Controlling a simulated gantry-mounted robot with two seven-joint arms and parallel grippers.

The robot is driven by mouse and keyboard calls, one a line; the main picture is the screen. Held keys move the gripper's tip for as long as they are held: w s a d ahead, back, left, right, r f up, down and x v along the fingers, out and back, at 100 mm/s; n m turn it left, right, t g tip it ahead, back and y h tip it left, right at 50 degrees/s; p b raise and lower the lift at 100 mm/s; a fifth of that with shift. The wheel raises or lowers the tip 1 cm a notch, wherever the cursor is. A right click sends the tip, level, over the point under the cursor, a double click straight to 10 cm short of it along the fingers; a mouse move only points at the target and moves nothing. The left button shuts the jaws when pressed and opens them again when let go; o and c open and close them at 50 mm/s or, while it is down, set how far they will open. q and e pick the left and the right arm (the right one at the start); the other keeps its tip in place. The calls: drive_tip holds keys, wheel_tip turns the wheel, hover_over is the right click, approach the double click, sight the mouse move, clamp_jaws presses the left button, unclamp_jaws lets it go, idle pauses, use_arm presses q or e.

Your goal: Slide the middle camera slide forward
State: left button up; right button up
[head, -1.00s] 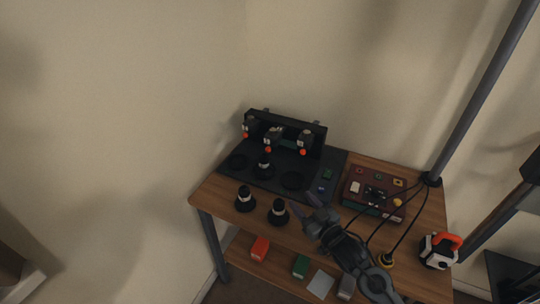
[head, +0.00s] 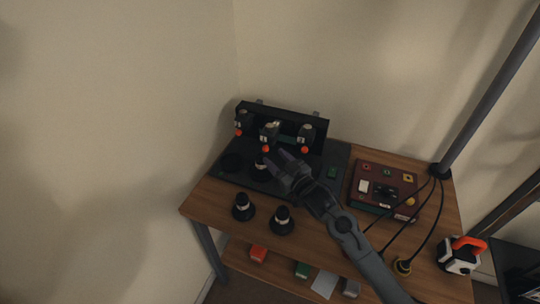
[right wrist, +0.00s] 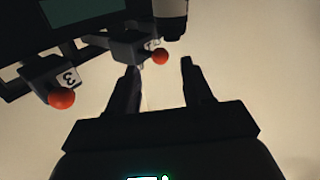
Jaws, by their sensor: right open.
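The middle camera slide (head: 269,133) is a dark block with a red ball knob, hanging on the front of a black upright rack. It sits between a left slide (head: 241,121) and a right slide (head: 306,132) with the same red knobs. My right gripper (head: 279,158) is open and empty, just in front of and below the middle slide's knob. In the right wrist view, a numbered slide (right wrist: 133,47) with its red knob shows beyond the open fingertips. Another slide marked 3 (right wrist: 52,76) is to its left. I cannot tell whether the fingers touch anything. My left gripper is not in view.
A black lens (head: 259,171) stands on the dark mat close to my right gripper. Two more lenses, (head: 242,207) and (head: 282,221), stand at the table's front edge. A dark red control box (head: 371,186) with cables is at the right. An orange-handled device (head: 461,254) is farther right.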

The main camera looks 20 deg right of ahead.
sight(268, 150)
drive_tip(key=shift+b+x, duration=0.4)
drive_tip(key=shift+x, duration=1.55)
drive_tip(key=shift+s, duration=0.1)
clamp_jaws()
